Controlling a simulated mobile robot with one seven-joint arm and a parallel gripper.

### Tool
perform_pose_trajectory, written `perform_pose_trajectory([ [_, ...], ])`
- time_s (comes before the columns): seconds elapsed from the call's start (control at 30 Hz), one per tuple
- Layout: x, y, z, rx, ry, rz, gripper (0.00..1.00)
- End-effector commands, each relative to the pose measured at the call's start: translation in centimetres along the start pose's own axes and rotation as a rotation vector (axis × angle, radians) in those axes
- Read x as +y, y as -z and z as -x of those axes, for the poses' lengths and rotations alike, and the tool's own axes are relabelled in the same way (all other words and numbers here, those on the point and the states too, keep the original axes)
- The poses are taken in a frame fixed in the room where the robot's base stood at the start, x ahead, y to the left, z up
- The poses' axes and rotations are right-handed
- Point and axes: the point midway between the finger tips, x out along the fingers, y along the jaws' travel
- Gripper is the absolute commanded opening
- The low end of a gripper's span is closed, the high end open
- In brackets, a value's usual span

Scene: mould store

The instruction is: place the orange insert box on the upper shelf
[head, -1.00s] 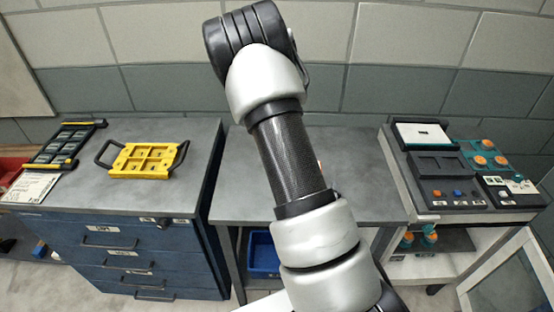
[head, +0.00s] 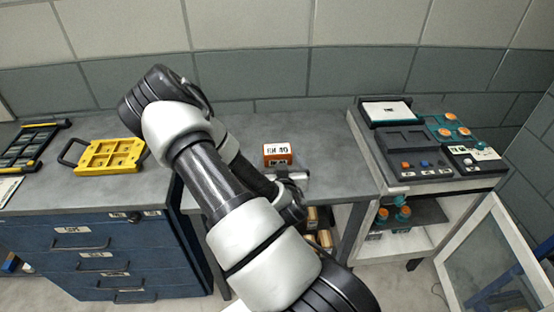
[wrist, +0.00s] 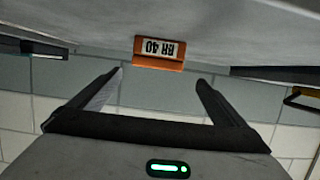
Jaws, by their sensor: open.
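The orange insert box (head: 278,155) stands on the grey bench top near the bench's middle, its white label facing me. In the wrist view, which is upside down, the box (wrist: 158,64) shows the label "RR 40". My gripper (wrist: 160,76) is open and empty, its fingers on either side of the line to the box and apart from it. In the head view my forearm hides part of the bench. A shelf (head: 422,211) shows inside the open white cabinet at right, with orange-topped bottles on it; I cannot tell whether it is the upper shelf.
A yellow mould frame (head: 105,157) and a black rack (head: 30,147) lie on the blue drawer cabinet (head: 85,225) at left. Dark control units (head: 415,150) cover the white cabinet's top. Its glazed door (head: 505,262) stands open. The bench top around the box looks clear.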

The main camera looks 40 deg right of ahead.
Motion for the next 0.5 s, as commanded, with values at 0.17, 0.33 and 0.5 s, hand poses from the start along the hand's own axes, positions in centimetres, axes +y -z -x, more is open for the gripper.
perform_pose_trajectory([
  [0.17,0.1,0.1,-2.8,-0.001,0.0,0.001,0.96],
  [0.33,0.1,0.0,-3.9,-0.001,0.0,0.001,0.96],
  [0.5,0.5,-0.3,-6.1,-0.001,0.0,0.003,0.96],
])
